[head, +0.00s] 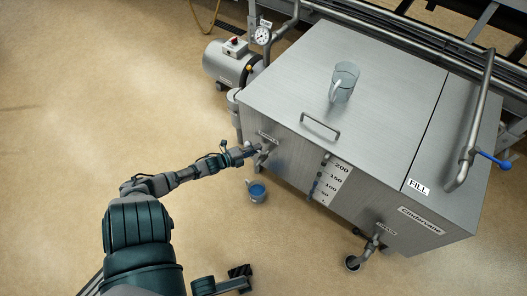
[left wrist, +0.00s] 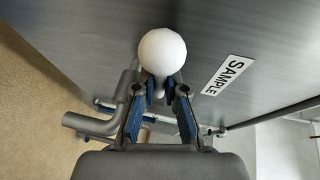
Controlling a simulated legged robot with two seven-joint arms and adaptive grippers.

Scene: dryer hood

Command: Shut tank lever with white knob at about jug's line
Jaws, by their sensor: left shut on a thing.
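The steel tank (head: 380,70) stands at the right. In the left wrist view, the white knob (left wrist: 162,52) of the lever sits just beyond my left gripper (left wrist: 165,90), which is shut on the lever beside the SAMPLE label (left wrist: 228,75). In the head view my left gripper (head: 254,150) is at the tank's left front corner and hides most of the sample tap. A jug (head: 257,191) with blue liquid stands on the floor below; its line is too small to make out. A dark part of mine shows at the bottom edge, perhaps my right gripper (head: 240,271).
An empty clear jug (head: 344,82) stands on the tank lid near a handle (head: 320,127). A level scale (head: 331,181) is on the tank front. A drain pipe (head: 363,250) and a blue-handled fill pipe (head: 478,130) are at the right. A pump (head: 230,63) stands behind. The left floor is clear.

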